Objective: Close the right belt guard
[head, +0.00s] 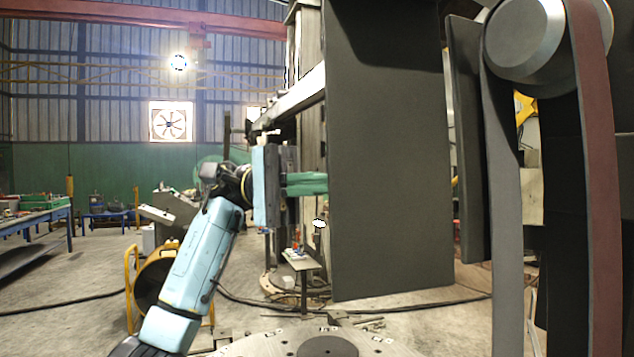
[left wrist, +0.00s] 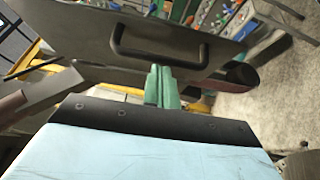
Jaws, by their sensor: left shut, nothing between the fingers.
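The belt guard (head: 388,150), a large dark grey panel, stands open in the middle of the head view, to the left of the belt (head: 602,170) and its drum (head: 525,45). My left gripper (head: 308,184) has green fingers, shut and empty, at the guard's left edge. Their tips seem partly hidden behind the panel. In the left wrist view the fingers (left wrist: 163,88) point at the grey panel (left wrist: 80,30), just below its black handle (left wrist: 160,58). The handle is hidden in the head view. I cannot tell whether the fingers touch the panel. My right gripper is not in view.
A narrower dark panel (head: 466,140) stands between the guard and the belt. A small stand (head: 302,265) is below my left gripper. A yellow cable reel (head: 155,282) stands on the floor at left, and a blue workbench (head: 35,222) is farther left. Cables cross the floor.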

